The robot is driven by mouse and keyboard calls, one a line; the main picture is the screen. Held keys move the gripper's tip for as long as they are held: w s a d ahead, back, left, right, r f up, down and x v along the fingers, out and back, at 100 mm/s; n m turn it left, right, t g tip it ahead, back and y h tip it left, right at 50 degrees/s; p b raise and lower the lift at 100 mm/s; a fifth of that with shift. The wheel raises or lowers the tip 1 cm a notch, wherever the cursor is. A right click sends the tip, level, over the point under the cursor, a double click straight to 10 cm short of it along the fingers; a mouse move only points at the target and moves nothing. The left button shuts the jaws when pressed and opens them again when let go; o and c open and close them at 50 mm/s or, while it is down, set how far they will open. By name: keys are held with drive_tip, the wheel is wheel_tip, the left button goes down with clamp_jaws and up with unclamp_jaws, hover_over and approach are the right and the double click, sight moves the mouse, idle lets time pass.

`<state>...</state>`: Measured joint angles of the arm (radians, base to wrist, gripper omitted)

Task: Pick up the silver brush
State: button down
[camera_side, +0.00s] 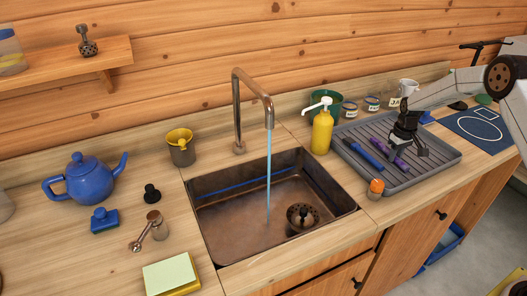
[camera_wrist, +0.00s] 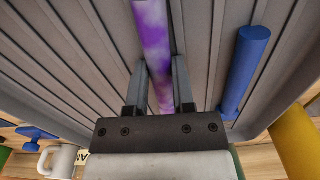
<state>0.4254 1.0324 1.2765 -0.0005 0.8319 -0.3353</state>
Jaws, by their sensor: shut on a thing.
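My gripper (camera_side: 408,146) is down at the grey ribbed drying tray (camera_side: 437,165). In the wrist view, the fingers of my gripper (camera_wrist: 160,68) are on both sides of a purple marbled rod (camera_wrist: 152,35), and they are shut on it. The purple rod also shows in the side view (camera_side: 400,163), partly hidden by my gripper. It lies at or just above the tray; I cannot tell which. I cannot make out a clearly silver brush in either view.
A blue rod (camera_side: 364,153) lies in the tray beside the purple one. Water runs from the tap (camera_side: 238,110) into the sink.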

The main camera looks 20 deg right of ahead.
drive_tip(key=shift+r, duration=0.2)
drive_tip(key=shift+r, duration=0.55)
drive_tip(key=s+a+r, duration=0.5)
drive_tip(key=s+r, duration=0.6)
drive_tip(key=s, duration=0.2)
drive_tip(key=shift+r, duration=0.25)
